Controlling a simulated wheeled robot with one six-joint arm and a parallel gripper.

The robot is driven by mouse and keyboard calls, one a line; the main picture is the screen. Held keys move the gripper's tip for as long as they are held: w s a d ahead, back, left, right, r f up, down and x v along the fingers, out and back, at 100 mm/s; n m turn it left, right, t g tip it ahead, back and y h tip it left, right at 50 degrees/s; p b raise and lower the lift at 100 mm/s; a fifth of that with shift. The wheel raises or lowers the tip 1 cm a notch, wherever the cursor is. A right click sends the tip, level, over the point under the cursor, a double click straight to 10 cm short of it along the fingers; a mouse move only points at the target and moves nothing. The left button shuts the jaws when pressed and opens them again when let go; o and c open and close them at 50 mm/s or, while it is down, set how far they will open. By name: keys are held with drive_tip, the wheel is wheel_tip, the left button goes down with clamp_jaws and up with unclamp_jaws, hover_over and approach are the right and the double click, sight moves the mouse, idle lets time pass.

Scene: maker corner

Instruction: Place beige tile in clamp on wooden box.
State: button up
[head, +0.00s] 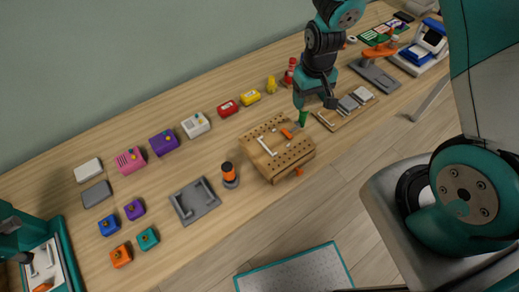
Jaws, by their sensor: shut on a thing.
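My gripper (304,107) is low over the back right part of the wooden box, shut on a narrow green piece (303,118) that points down. The piece's lower end is near the box's back right edge; I cannot tell whether it touches. The wooden box (290,158) has rows of holes in its top. A clamp with a pale bar (265,146) and an orange part (287,133) is on that top. A wooden rack (330,122) with grey tiles (348,103) stands to the right of the box. I cannot make out a beige tile.
An orange-and-black cylinder (229,174) and a grey fixture (194,201) stand left of the box. Red (228,108) and yellow (250,97) blocks and a red bottle (290,72) stand behind. Several coloured boxes are farther left. Bare tabletop lies between these groups.

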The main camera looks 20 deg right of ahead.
drive_tip(key=w+a+r+n+b, duration=0.25)
drive_tip(key=a+b, duration=0.25)
drive_tip(key=b, duration=0.3)
wheel_tip(320, 180, up, 4)
drive_tip(key=b, duration=0.5)
hover_over(277, 144)
drive_tip(key=shift+n, duration=0.25)
wheel_tip(277, 144, down, 19)
drive_tip(key=shift+w+r, duration=0.1)
drive_tip(key=shift+w, duration=0.05)
drive_tip(key=shift+b, duration=0.3)
drive_tip(key=shift+f+b, duration=0.3)
drive_tip(key=shift+f, duration=0.3)
